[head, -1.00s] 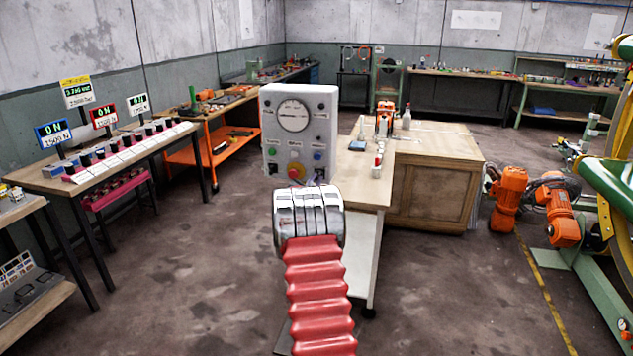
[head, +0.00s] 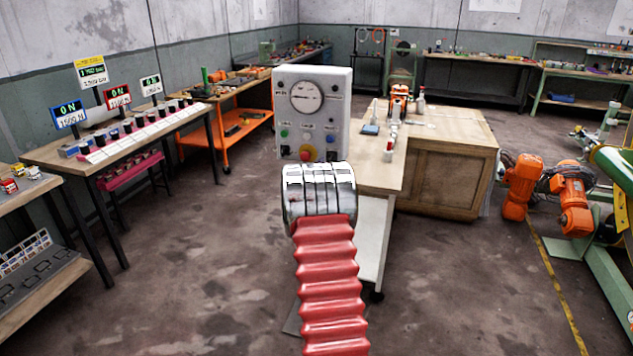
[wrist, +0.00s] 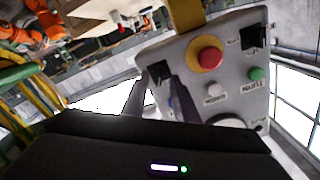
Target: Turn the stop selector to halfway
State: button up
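A grey control box (head: 340,105) stands at the end of the bench with a round white dial (head: 306,96) on its upper face. Below are a green button (head: 284,132), a blue control (head: 331,138) and a red round knob on a yellow base (head: 307,152). In the wrist view the box appears turned over, with the red knob (wrist: 205,55) and green button (wrist: 256,73) close. I cannot read which control is the stop selector. My gripper (wrist: 180,98) shows as a dark finger shape over the panel; its opening is unclear. In the head view my arm hides it.
A wooden bench (head: 445,150) extends behind and right of the box. Orange robot arms (head: 545,190) stand to the right. A long table (head: 40,150) with displays is on the left. The floor (head: 190,260) left of my arm is clear.

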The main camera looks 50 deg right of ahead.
jog(key=v, duration=1.1)
jog(key=shift+a, duration=0.3)
jog(key=shift+f, duration=0.15)
